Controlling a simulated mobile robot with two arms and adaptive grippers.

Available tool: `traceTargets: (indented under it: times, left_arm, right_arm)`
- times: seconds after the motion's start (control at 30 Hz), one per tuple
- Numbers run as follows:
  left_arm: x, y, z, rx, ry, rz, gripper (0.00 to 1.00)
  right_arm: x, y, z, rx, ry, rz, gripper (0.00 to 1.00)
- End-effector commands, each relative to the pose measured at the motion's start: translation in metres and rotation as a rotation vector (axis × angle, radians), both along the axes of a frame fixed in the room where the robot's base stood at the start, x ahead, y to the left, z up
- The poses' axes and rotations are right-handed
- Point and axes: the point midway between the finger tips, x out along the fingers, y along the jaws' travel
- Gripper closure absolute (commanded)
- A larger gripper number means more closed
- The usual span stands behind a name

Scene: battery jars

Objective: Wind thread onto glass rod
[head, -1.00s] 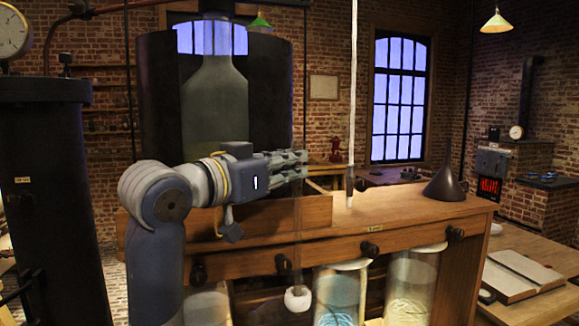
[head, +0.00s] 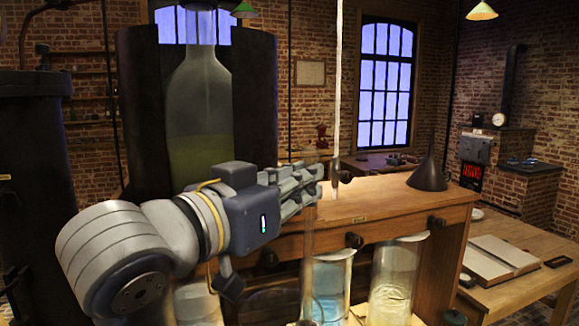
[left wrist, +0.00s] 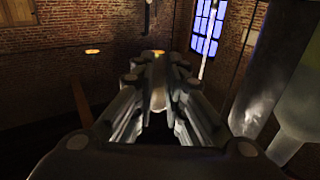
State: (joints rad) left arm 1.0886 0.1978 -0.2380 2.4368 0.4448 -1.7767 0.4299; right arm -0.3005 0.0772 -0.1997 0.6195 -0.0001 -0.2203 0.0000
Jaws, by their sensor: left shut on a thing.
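My left gripper (head: 316,181) is in the middle of the head view, fingers pointing right, above the front of the wooden bench (head: 400,205). It is shut on a thin, see-through upright rod (head: 308,240) that hangs below the fingers and is faint against the bench front. Its lower end is not clear. A long pale vertical strand or rod (head: 337,90) comes down from the top edge, just right of my fingertips; I cannot tell which it is. In the left wrist view the fingers (left wrist: 158,85) are close together, and the pale strand (left wrist: 207,45) shows beyond them. My right gripper is not in view.
A large bottle (head: 203,110) in a dark split casing stands behind my arm. Glass jars with bluish (head: 328,280) and yellowish (head: 392,280) contents stand under the bench. A dark funnel (head: 428,172) is on the bench top. An open book (head: 495,258) lies on the right table.

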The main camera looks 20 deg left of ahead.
Motion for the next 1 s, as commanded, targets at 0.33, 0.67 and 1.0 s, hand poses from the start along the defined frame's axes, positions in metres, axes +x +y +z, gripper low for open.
traceTargets:
  times: [0.33, 0.67, 1.0]
  left_arm:
    - [-0.044, -0.029, -0.001, 0.002, -0.009, -0.003, 1.0]
    - [-0.073, -0.049, 0.002, 0.006, -0.017, -0.003, 1.0]
    - [-0.098, -0.066, 0.001, 0.003, -0.009, -0.003, 1.0]
  right_arm:
    - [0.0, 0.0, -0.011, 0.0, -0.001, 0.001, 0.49]
    - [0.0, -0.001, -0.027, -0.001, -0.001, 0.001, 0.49]
    - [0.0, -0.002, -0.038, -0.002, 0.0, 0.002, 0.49]
